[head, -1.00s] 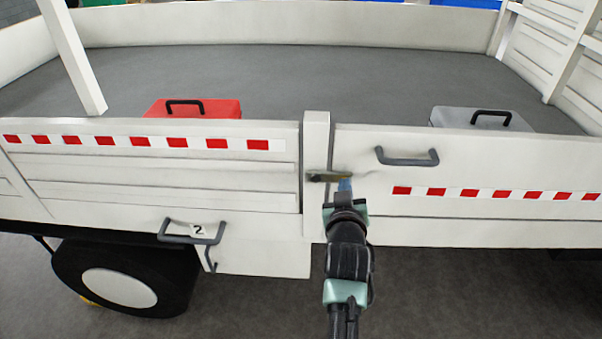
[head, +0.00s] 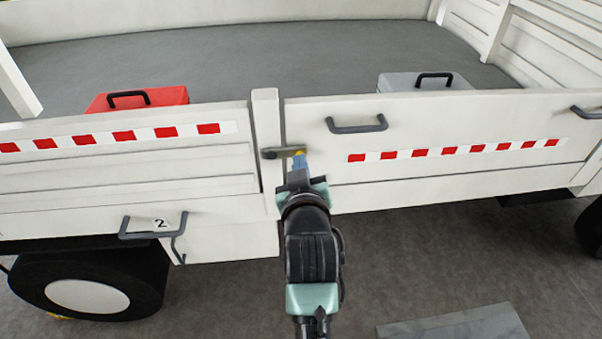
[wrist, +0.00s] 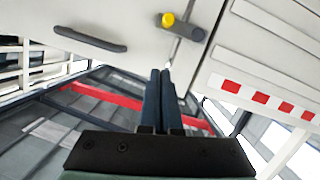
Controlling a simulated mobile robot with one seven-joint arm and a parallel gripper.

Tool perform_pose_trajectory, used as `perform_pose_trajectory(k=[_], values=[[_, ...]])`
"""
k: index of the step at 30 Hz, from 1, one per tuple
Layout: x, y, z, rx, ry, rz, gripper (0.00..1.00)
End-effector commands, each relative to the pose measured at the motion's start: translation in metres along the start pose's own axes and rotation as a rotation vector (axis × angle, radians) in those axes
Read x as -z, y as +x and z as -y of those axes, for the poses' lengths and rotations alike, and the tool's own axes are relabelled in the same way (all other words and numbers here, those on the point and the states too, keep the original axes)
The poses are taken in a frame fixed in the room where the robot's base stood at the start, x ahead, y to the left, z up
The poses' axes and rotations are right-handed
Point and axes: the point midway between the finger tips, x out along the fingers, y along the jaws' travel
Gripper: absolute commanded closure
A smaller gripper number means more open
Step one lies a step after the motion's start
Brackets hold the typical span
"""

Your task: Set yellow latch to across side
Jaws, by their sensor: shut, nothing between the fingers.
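The latch (head: 278,153) is a short grey bar with a yellow end. In the head view it lies about level from the white post (head: 266,125) onto the right side panel (head: 420,112), with the yellow end (head: 299,153) to the right. In the wrist view the yellow knob (wrist: 168,19) and grey bar (wrist: 188,29) show near the top. My gripper (head: 299,162) is shut and empty, its blue fingers just below the yellow end. Its fingertips (wrist: 160,72) appear apart from the latch in the wrist view, though the exact distance is unclear.
A grey handle (head: 357,126) sticks out of the right panel above my gripper. A red case (head: 165,97) and a grey case (head: 400,82) sit on the truck bed.

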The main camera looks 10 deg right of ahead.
Motion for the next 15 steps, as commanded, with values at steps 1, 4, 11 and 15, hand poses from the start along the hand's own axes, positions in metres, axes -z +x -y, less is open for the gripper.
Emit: perform_pose_trajectory(k=[1, 4, 11, 15], values=[[-0.002, -0.006, 0.000, -0.001, 0.001, 0.000, 1.00], [-0.002, -0.015, 0.000, -0.001, 0.001, 0.001, 1.00], [0.000, -0.024, -0.001, -0.001, 0.001, 0.001, 1.00], [0.000, -0.024, -0.001, 0.000, 0.001, 0.001, 1.00]])
